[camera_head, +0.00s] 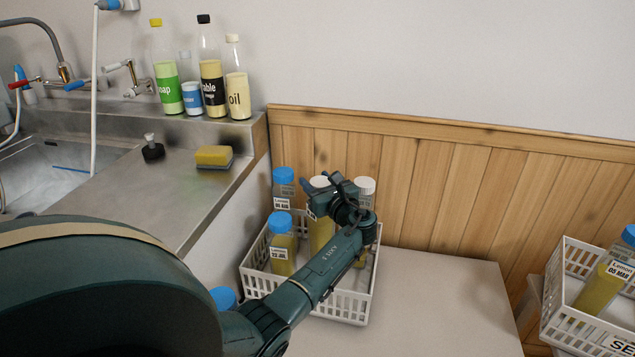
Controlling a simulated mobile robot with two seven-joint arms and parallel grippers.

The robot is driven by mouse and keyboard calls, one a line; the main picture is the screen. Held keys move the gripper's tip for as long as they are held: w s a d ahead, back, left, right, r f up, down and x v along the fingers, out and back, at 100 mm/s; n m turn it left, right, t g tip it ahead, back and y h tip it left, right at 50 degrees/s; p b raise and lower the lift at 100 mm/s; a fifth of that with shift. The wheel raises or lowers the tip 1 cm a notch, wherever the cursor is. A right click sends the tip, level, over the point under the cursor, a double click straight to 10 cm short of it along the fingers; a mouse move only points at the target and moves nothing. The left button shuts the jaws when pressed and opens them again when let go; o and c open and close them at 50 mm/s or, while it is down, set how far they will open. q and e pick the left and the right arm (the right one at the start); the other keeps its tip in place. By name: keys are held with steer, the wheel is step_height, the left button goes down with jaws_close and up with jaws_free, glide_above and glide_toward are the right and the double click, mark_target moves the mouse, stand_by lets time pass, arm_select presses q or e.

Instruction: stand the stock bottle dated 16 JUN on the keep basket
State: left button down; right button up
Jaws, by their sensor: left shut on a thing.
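My left gripper (342,193) reaches over a white slatted basket (345,305) and is shut on a bottle. It overlaps two pale-capped bottles, one with a cream cap (320,182) and one with a white cap (365,185); I cannot tell which it holds. Their dates are hidden or unreadable. Two blue-capped bottles stand at the basket's left side, a back one (284,185) dated in AUG and a front one (282,248) reading 22 JUL. No 16 JUN date or keep sign is readable. My right gripper is not in view.
A second white basket (570,325), its sign starting "SE", holds a blue-capped bottle (600,290) reading 05 MAR at the right. Another blue cap (223,298) shows beside my arm. The pale tabletop (450,300) between the baskets is clear. A sink counter (180,190) stands left.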

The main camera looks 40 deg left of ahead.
arm_select(q)
steer(key=shift+f, duration=0.2)
stand_by(0.4)
steer(key=c, duration=1.1)
jaws_free()
steer(key=o, duration=0.5)
steer(key=shift+f, duration=0.2)
